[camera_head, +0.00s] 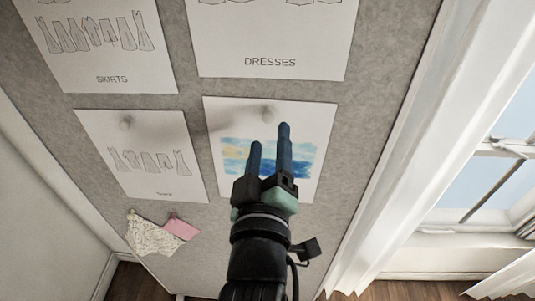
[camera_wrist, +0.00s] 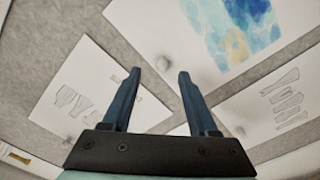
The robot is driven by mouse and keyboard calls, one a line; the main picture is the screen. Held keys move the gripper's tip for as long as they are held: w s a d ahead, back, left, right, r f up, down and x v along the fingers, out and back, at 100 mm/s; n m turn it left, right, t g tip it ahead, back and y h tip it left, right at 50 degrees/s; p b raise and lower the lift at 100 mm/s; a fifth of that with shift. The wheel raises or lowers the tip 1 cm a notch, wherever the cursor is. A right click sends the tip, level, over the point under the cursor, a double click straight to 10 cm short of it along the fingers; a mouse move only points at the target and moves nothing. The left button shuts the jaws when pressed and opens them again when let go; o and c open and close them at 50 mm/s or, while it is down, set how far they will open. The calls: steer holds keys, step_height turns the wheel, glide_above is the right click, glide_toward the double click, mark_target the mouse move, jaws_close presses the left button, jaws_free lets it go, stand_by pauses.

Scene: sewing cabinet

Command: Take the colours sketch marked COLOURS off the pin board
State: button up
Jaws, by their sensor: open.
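The colours sketch (camera_head: 305,132) is a white sheet with blue and yellow watercolour patches, held on the grey pin board (camera_head: 192,90) by a pale round pin (camera_head: 267,113) near its top. Its label is hidden behind my gripper. My gripper (camera_head: 270,137) is open and empty, in front of the sheet's middle in the head view. In the wrist view the open fingers (camera_wrist: 157,75) point at the board, and the sketch (camera_wrist: 195,28) lies at the upper right, with a pale pin (camera_wrist: 163,62) near its edge. I cannot tell how far the fingertips are from the paper.
Other sheets hang close by: SKIRTS (camera_head: 105,55) at the upper left, DRESSES (camera_head: 270,45) above, and a smaller-labelled sheet (camera_head: 140,175) at the left. Fabric swatches (camera_head: 152,235) hang below. A white curtain (camera_head: 400,130) and window stand at the right.

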mark_target(268, 121)
steer(key=w+p, duration=0.2)
steer(key=w, duration=0.3)
steer(key=shift+a+r, duration=0.1)
steer(key=shift+a, duration=0.05)
steer(key=shift+w, duration=0.3)
jaws_close()
